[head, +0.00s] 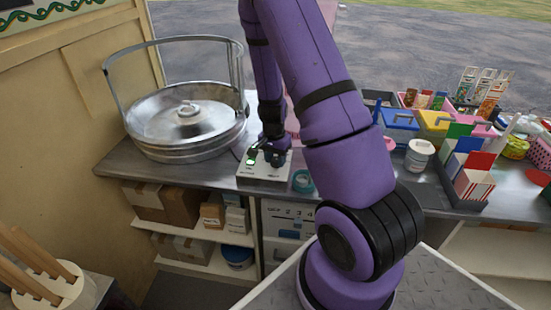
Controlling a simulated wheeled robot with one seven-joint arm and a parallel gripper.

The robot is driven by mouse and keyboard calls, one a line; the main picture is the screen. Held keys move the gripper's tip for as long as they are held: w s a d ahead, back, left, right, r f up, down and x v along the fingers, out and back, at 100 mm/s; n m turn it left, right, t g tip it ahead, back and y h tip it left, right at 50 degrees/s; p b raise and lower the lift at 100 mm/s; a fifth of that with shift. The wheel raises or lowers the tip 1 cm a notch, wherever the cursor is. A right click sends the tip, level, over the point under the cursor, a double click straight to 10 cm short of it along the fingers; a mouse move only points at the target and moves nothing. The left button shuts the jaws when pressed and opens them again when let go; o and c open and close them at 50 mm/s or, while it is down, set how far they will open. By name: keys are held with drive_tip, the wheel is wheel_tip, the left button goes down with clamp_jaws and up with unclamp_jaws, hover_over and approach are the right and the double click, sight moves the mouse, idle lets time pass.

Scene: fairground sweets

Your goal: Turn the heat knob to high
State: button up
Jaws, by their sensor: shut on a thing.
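A small pale control box (262,171) sits at the front edge of the steel counter, right of the candy-floss machine. A green light (251,160) shows on its left part. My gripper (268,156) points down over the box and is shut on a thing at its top. That thing is most likely the heat knob, but the gripper hides it. The knob's setting and its markings cannot be read.
The large metal machine (186,122) with an upright hoop stands left of the box. A teal tape roll (303,181) lies just right of it. Trays, a white tub (419,155) and striped cartons (473,186) crowd the counter's right side. Shelves with boxes are below.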

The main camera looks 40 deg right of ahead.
sight(274, 159)
idle(0.3)
drive_tip(key=o, duration=0.9)
drive_tip(key=r, duration=1)
drive_tip(key=shift+w+a+r, duration=0.1)
drive_tip(key=shift+w+r, duration=0.15)
drive_tip(key=shift+r, duration=0.15)
